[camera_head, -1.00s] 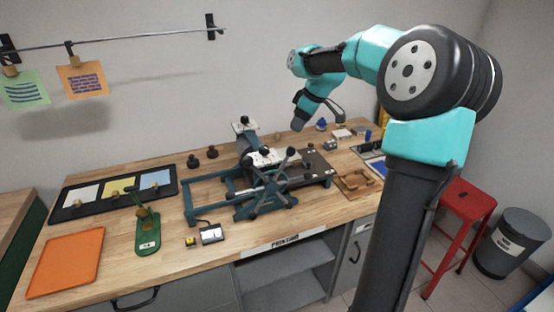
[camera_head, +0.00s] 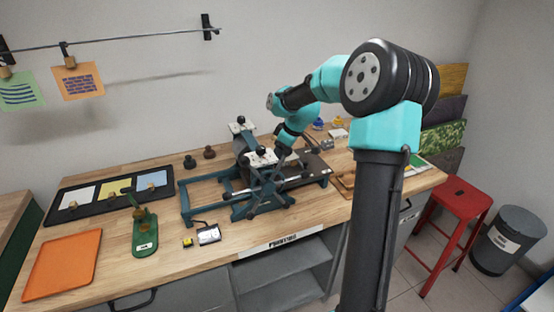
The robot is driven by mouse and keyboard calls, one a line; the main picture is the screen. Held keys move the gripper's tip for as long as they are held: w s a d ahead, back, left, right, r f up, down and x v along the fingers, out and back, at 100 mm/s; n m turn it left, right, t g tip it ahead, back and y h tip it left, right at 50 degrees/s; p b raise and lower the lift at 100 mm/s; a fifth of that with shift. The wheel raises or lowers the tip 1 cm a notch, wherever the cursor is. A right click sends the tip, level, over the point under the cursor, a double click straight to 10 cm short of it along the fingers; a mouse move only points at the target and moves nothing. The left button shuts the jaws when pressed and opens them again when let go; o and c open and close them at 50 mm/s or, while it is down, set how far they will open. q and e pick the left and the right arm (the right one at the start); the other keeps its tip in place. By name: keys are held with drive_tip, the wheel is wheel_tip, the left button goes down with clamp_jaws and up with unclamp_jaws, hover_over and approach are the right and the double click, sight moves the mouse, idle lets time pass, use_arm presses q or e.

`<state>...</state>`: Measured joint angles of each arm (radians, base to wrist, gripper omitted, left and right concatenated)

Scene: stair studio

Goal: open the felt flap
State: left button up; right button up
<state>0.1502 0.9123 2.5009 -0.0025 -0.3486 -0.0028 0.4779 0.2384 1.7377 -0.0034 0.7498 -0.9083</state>
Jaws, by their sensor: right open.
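A blue-green press (camera_head: 228,190) with a spoked wheel stands in the middle of the wooden bench. A dark flat sheet (camera_head: 316,168), which looks like the felt flap, lies on the press bed to the right of the roller. My right gripper (camera_head: 287,156) is low over the press, between the roller and the dark sheet. Its jaws are open and small in the picture. I cannot tell whether they touch the sheet. My left gripper is not in view.
An orange tray (camera_head: 63,265), a green stand (camera_head: 145,236) and a black tray with coloured plates (camera_head: 88,198) are on the left of the bench. Small tools stand behind the press. A red stool (camera_head: 462,200) and a grey bin (camera_head: 510,240) are at right.

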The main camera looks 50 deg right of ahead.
drive_tip(key=shift+x, duration=2.3)
clamp_jaws()
